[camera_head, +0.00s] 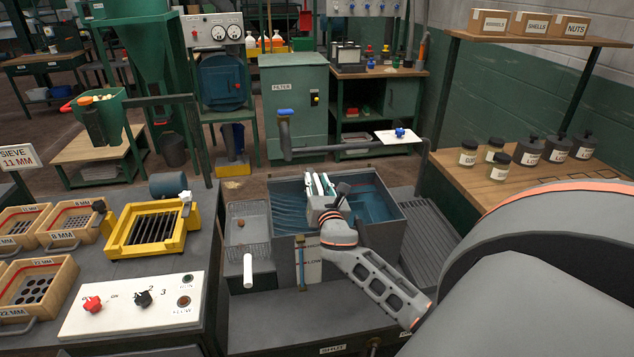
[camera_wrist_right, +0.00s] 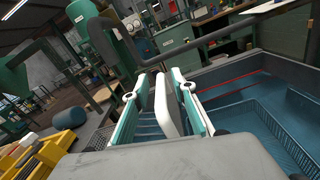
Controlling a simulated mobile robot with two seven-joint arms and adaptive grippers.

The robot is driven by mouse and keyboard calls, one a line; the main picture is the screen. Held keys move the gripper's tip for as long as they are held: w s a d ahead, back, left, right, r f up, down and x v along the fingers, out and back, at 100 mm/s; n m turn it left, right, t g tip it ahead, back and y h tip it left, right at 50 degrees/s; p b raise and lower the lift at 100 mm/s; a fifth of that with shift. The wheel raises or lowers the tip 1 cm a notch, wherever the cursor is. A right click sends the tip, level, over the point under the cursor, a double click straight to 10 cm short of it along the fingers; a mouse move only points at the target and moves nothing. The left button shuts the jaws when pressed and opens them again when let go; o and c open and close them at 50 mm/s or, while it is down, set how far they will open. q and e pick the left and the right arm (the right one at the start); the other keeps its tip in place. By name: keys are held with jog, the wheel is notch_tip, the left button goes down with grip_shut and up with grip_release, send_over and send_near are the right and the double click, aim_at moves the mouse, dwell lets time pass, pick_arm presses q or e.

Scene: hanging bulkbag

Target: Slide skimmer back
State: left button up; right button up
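The tank (camera_head: 397,212) with blue water stands in the middle of the head view. My right gripper (camera_head: 320,184) is over the tank, with its fingers pointing away from me. In the right wrist view its two green-and-white fingers (camera_wrist_right: 160,105) stand apart. A white upright plate (camera_wrist_right: 166,108) is between them, with narrow gaps visible on both sides. It seems to be part of the skimmer, but I cannot tell for sure. The rest of the skimmer is hidden by my gripper. My left gripper is not in view.
A grey pipe (camera_head: 350,150) with a blue-handled end runs behind the tank. A wire basket (camera_head: 248,225) is left of it, with a white handle (camera_head: 248,270) in front. A yellow sieve frame (camera_head: 152,228) and control panel (camera_head: 132,303) stand left; a ribbed drainboard (camera_head: 428,240) lies right.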

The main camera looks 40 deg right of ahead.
jog(key=v, duration=1.2)
jog(key=shift+f, duration=0.1)
